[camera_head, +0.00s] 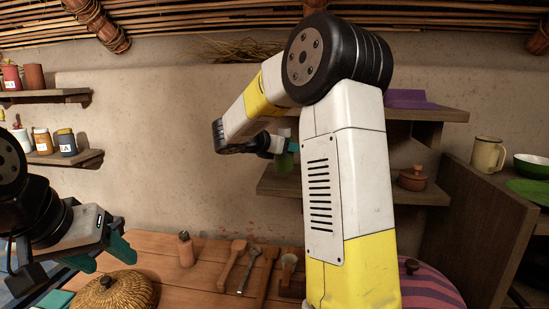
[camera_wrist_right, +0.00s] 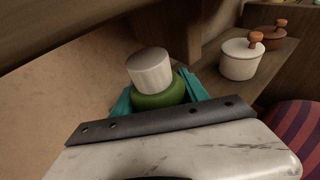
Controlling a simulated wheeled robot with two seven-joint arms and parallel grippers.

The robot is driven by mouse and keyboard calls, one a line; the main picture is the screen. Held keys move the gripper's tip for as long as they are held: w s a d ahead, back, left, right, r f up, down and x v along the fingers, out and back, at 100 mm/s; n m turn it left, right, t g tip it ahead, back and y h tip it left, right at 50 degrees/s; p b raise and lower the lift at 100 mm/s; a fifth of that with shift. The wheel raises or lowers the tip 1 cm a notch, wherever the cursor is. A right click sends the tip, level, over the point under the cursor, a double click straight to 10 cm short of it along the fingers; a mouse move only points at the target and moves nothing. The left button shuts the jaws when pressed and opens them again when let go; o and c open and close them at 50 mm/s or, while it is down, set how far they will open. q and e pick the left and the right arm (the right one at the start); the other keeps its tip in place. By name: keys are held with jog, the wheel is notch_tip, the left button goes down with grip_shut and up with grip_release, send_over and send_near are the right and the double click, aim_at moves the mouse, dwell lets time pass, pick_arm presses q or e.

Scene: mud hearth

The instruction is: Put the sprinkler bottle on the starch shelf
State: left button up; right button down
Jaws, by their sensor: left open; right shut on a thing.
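The sprinkler bottle (camera_wrist_right: 157,90) is green with a white cap. My right gripper (camera_wrist_right: 158,97) is shut on it, with teal fingers on both sides. In the head view the green bottle (camera_head: 284,161) shows partly, at the left end of the lower right wall shelf (camera_head: 268,187). I cannot tell whether its base touches the board. No label marks which shelf is the starch shelf. My right arm hides the middle of the right shelves. My left gripper (camera_head: 103,254) is open and empty over the left part of the table.
A lidded brown pot (camera_head: 413,178) stands farther right on the lower shelf; a white pot (camera_wrist_right: 241,60) shows there in the wrist view. A purple cloth (camera_head: 407,99) lies on the upper shelf. The table (camera_head: 205,285) holds wooden tools, a small bottle (camera_head: 186,249) and a lidded basket (camera_head: 113,293).

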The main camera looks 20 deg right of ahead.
jog(key=shift+w+d+f, duration=0.15)
jog(key=shift+f, duration=0.75)
jog(key=shift+w+d+f, duration=0.1)
jog(key=shift+f, duration=0.8)
jog(key=shift+f, duration=0.1)
jog(key=c, duration=0.6)
grip_release()
